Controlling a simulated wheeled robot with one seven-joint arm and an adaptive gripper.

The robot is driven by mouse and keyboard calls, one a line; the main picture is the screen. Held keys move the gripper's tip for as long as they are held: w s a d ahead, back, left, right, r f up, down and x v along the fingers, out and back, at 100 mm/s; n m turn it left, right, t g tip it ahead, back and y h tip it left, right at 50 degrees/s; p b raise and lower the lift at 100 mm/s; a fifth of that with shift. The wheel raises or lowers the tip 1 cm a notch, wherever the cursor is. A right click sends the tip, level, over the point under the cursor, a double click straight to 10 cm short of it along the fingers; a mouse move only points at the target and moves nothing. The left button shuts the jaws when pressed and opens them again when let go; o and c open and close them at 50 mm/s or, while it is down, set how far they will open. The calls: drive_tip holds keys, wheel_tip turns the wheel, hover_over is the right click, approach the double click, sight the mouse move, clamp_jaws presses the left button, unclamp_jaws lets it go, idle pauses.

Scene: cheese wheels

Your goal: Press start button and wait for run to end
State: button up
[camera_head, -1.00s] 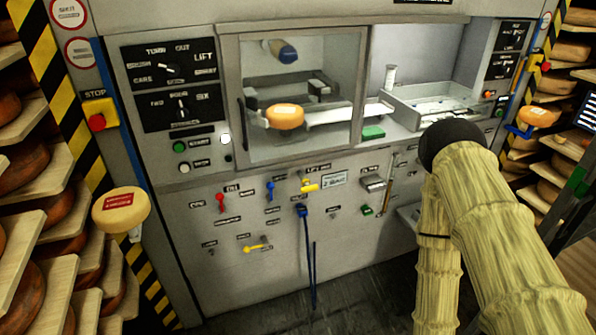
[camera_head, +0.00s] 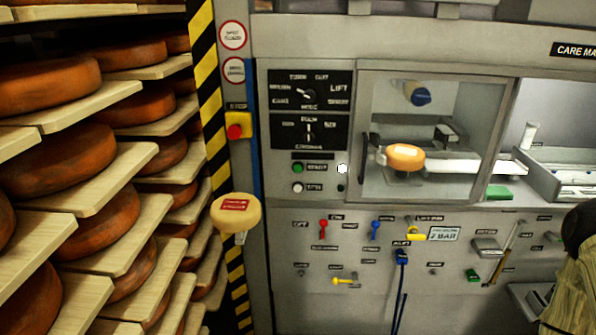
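The green start button (camera_head: 298,168) is on the machine's left control panel, below two black dial plates (camera_head: 310,90). A white button (camera_head: 297,188) sits just under it. A white round light (camera_head: 342,168) shows to its right. A cheese wheel (camera_head: 405,157) is inside the machine behind the glass door (camera_head: 430,120), which looks shut. A red stop button (camera_head: 235,131) on a yellow box is left of the panel. My arm shows only at the lower right edge, well away from the start button.
Racks of orange cheese wheels on wooden boards (camera_head: 110,160) fill the left side. A pale cheese-like disc with a red label (camera_head: 236,213) juts out by the striped post (camera_head: 202,100). Levers, valves and a blue hose (camera_head: 399,295) are on the lower machine front.

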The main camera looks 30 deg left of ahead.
clamp_jaws()
idle(1.3)
